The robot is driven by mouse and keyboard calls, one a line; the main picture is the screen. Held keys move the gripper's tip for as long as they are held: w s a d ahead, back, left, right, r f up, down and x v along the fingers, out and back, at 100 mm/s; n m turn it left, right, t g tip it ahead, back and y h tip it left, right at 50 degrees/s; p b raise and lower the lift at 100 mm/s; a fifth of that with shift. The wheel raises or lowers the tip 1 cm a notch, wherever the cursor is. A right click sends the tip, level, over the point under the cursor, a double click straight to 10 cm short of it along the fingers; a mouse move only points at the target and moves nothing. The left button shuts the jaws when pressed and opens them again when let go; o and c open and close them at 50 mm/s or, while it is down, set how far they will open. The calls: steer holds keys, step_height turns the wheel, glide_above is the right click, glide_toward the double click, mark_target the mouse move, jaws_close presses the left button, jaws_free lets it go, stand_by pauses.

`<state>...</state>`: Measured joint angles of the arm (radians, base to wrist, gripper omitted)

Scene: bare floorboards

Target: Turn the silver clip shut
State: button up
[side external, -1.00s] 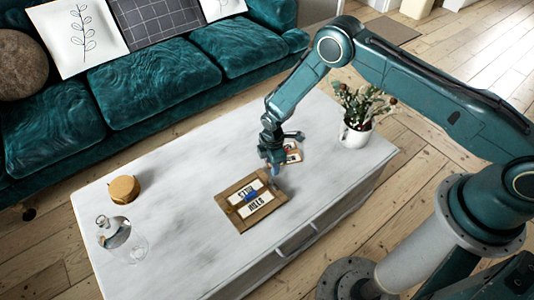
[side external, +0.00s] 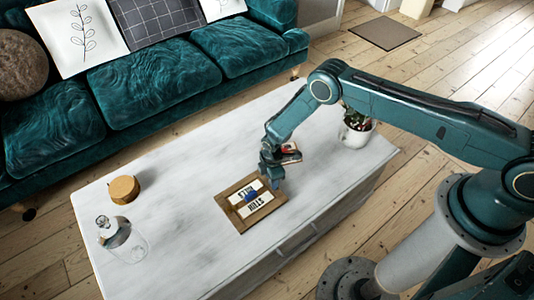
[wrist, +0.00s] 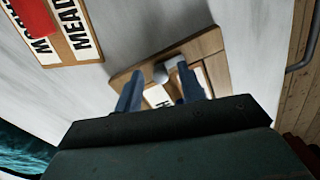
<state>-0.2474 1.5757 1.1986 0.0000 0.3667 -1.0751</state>
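A small silver clip (wrist: 168,70) sits near the edge of a wooden-framed board in the wrist view. In the side view, the board (side external: 231,217) lies flat on the table with white word cards and a blue piece (side external: 250,196); the silver clip is hidden there behind my gripper. My gripper (side external: 273,184) is low over the board's upper right corner. In the wrist view its two blue fingers (wrist: 158,78) are apart, with the clip between or just beyond their tips. I cannot tell whether they touch it.
A second board with a red piece (side external: 290,148) lies behind my gripper and also shows in the wrist view (wrist: 68,48). A potted plant (side external: 356,130) stands at the right. A round wooden-coloured item (side external: 124,189) and a glass bottle (side external: 124,238) stand on the left; the table between is clear.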

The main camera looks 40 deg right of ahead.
jaws_close()
steer(key=shift+m, duration=0.4)
steer(key=m, duration=1.2)
steer(key=shift+a, duration=0.1)
steer(key=m, duration=0.5)
stand_by(0.5)
